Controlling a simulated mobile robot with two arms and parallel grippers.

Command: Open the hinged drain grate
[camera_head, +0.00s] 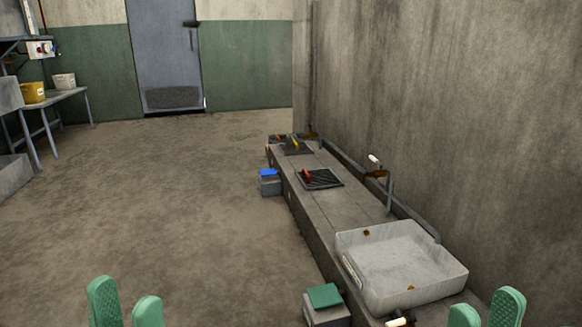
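A dark square grate (322,181) with a red handle lies flat on the low concrete ledge along the right wall. I cannot tell which one is hinged; all look closed. My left gripper (126,307) is at the bottom left, its green fingers apart and empty. My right gripper (486,313) is at the bottom right, also open and empty, near the basin's front. Both are well short of the grates.
Grey blocks with a green top (324,295) and a blue top (269,173) stand beside the ledge. The floor (170,200) to the left is clear. A door (164,50) is at the back.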

